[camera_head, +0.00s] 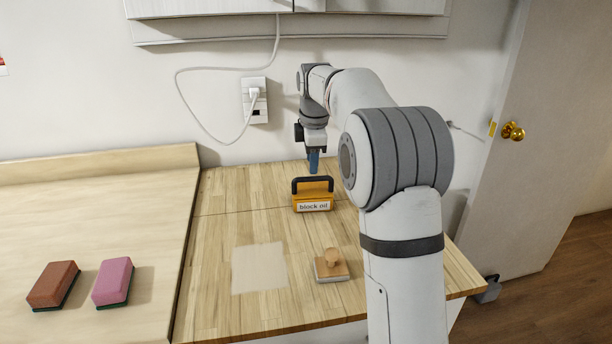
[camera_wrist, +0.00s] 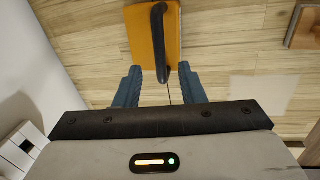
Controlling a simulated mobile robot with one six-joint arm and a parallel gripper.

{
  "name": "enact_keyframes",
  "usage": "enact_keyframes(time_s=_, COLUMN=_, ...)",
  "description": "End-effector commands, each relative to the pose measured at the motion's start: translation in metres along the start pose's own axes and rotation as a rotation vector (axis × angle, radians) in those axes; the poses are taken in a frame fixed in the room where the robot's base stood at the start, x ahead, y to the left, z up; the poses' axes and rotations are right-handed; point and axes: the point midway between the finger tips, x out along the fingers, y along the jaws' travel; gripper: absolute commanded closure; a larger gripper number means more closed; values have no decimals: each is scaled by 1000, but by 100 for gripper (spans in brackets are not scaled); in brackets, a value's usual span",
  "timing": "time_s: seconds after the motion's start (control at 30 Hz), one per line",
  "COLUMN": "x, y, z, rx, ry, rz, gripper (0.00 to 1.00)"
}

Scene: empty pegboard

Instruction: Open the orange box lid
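The orange box (camera_head: 313,203) stands on the wooden counter with a "block oil" label on its front. A black handle (camera_head: 312,181) arches over its top, and the lid looks shut. In the wrist view the orange box (camera_wrist: 143,37) is at the top, with the black handle (camera_wrist: 160,42) running along its right part. My gripper (camera_head: 314,162) is just behind the box in the head view, pointing down. In the wrist view my gripper (camera_wrist: 166,84) has its two blue fingers apart, with the handle's near end between or just above them. Contact cannot be told.
A wooden stamp-like block (camera_head: 332,266) and a pale square sheet (camera_head: 259,267) lie in front of the box. A brown sponge (camera_head: 53,285) and a pink sponge (camera_head: 113,281) lie at left. A wall socket (camera_head: 255,100) with a white cable is behind.

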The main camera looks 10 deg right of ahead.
Motion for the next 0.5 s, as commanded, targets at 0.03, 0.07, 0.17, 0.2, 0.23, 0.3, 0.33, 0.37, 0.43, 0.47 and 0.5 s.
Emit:
enact_keyframes(time_s=0.03, x=11, y=-1, z=0, rx=1, ry=0, rz=-3, gripper=64)
enact_keyframes(time_s=0.07, x=15, y=-1, z=0, rx=1, ry=0, rz=-3, gripper=64)
enact_keyframes(time_s=0.17, x=30, y=-1, z=0, rx=2, ry=0, rz=-3, gripper=64)
enact_keyframes(time_s=0.2, x=35, y=0, z=1, rx=2, ry=0, rz=-2, gripper=64)
enact_keyframes(time_s=0.23, x=38, y=0, z=1, rx=2, ry=0, rz=-2, gripper=64)
enact_keyframes(time_s=0.3, x=43, y=-1, z=1, rx=3, ry=0, rz=-1, gripper=64)
enact_keyframes(time_s=0.33, x=44, y=0, z=1, rx=3, ry=0, rz=-1, gripper=64)
enact_keyframes(time_s=0.37, x=45, y=0, z=1, rx=3, ry=0, rz=0, gripper=64)
enact_keyframes(time_s=0.43, x=47, y=0, z=1, rx=3, ry=0, rz=0, gripper=64)
enact_keyframes(time_s=0.47, x=47, y=0, z=1, rx=3, ry=0, rz=0, gripper=64)
enact_keyframes(time_s=0.5, x=47, y=0, z=1, rx=3, ry=0, rz=1, gripper=64)
